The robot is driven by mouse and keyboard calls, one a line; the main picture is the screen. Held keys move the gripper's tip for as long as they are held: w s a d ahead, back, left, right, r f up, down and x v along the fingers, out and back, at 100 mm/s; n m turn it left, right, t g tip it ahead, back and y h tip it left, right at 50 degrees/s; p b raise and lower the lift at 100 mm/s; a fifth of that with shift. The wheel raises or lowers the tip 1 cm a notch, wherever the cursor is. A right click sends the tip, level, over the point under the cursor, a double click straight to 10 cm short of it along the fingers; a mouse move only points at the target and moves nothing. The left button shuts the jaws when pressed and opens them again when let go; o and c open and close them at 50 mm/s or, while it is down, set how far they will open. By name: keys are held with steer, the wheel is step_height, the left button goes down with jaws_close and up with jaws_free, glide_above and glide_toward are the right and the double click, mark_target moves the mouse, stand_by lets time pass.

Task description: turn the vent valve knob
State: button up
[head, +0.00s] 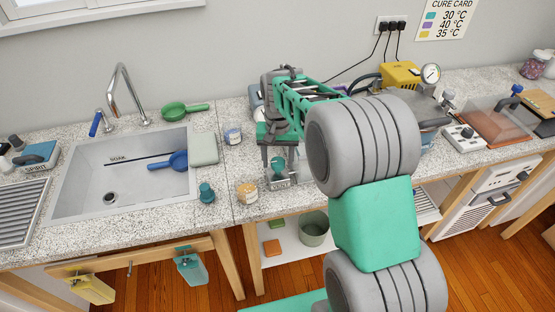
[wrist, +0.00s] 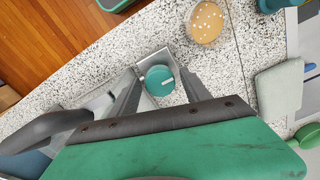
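The vent valve knob is a round teal knob (wrist: 160,79) with a white mark on top, on a metal base at the counter's front. In the head view the knob (head: 278,164) is partly hidden by my gripper. My gripper (wrist: 159,72) is open, with one grey finger on each side of the knob. In the wrist view a gap shows between the knob and each finger. I cannot tell how far the fingertips are above the base. In the head view my gripper (head: 277,156) comes down on the knob from above.
The sink (head: 75,206) lies to the left. The counter's front edge is close to the knob.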

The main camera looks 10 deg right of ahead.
mark_target(278, 161)
steer(key=shift+o, duration=0.2)
step_height(278, 161, up, 7)
steer(key=shift+r+b, duration=0.2)
steer(key=shift+b, duration=0.35)
steer(key=shift+r, duration=0.2)
